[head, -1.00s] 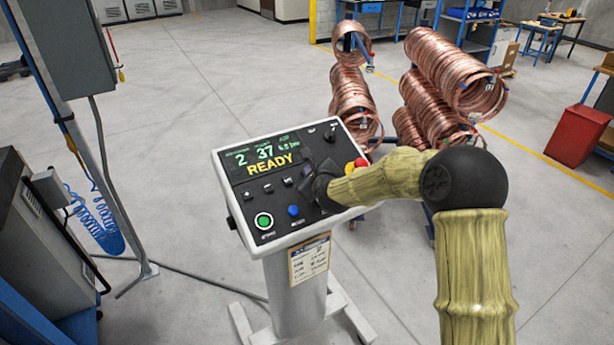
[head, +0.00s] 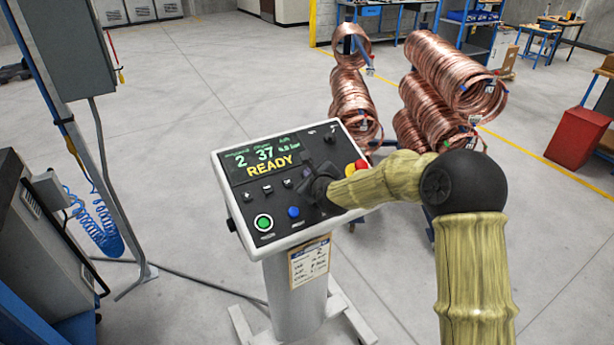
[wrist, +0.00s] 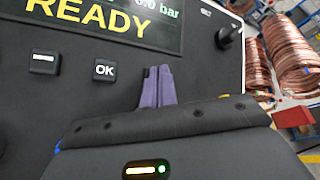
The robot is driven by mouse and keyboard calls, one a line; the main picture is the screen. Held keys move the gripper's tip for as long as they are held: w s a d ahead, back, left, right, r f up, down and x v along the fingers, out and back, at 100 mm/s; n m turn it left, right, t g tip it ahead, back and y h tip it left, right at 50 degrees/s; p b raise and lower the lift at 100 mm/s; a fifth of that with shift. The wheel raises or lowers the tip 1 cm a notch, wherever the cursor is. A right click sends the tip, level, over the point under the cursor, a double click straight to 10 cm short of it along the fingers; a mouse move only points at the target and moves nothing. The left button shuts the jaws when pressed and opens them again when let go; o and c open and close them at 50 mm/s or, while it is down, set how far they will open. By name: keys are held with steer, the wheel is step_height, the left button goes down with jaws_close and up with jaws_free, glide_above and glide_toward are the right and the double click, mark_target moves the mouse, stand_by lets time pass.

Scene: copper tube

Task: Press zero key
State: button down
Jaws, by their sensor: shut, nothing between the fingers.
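The control panel (head: 240,205) is a black sloped face with a white rim, on a pedestal. Its display (head: 272,160) reads READY in yellow. A row of small dark keys lies below it. In the wrist view one key (wrist: 45,62) has a label too small to read, and the key to its right reads OK (wrist: 104,70). I cannot tell which key is zero. My gripper (wrist: 158,88) has its purple fingers together and empty, over the panel to the right of the OK key. Contact with the panel cannot be told. In the head view my wrist hides part of the panel's right side.
A green button (head: 263,222) and a blue button (head: 293,212) sit along the panel's front. A red stop button (head: 361,164) is at its right edge. A dark knob (wrist: 229,35) rises beyond my fingers. Copper coils (head: 440,95) hang behind the panel.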

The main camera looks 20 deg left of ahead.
steer(key=shift+f, duration=0.25)
steer(key=shift+r, duration=0.1)
stand_by(0.4)
steer(key=shift+s+d+r, duration=0.2)
steer(key=shift+r, duration=0.55)
steer(key=shift+r, duration=0.1)
steer(key=r, duration=0.1)
steer(key=s+d+r, duration=0.1)
steer(key=r, duration=0.1)
steer(key=r+p, duration=0.1)
steer(key=shift+s+d+r, duration=0.15)
steer(key=shift+d, duration=0.1)
stand_by(0.7)
